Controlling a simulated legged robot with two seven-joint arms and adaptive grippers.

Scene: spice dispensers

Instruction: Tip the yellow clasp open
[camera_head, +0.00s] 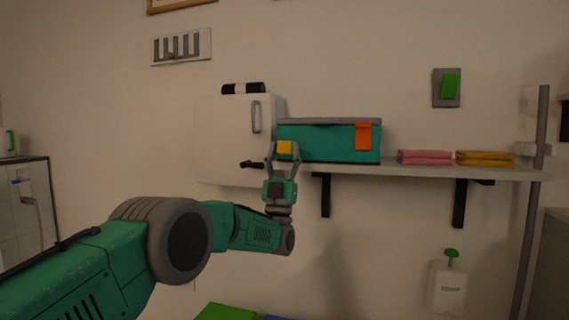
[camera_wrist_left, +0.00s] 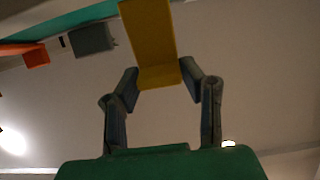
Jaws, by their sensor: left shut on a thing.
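The yellow clasp (camera_head: 285,147) shows at the left end of the front of a teal box (camera_head: 330,145) with a grey lid rim. The box stands on the wall shelf. My left gripper (camera_head: 284,152) points up, with its fingers on either side of the clasp. In the left wrist view the yellow clasp (camera_wrist_left: 150,40) lies between the two fingertips (camera_wrist_left: 160,78), which grip its near end; its far end runs out of the top of the picture. The lid looks down. My right gripper is out of view.
An orange clasp (camera_head: 363,136) hangs on the right of the box front. A white cabinet (camera_head: 225,135) with grey and black handles stands left of the box. Folded pink cloths (camera_head: 425,157) and yellow cloths (camera_head: 485,158) lie on the shelf (camera_head: 400,171) to the right.

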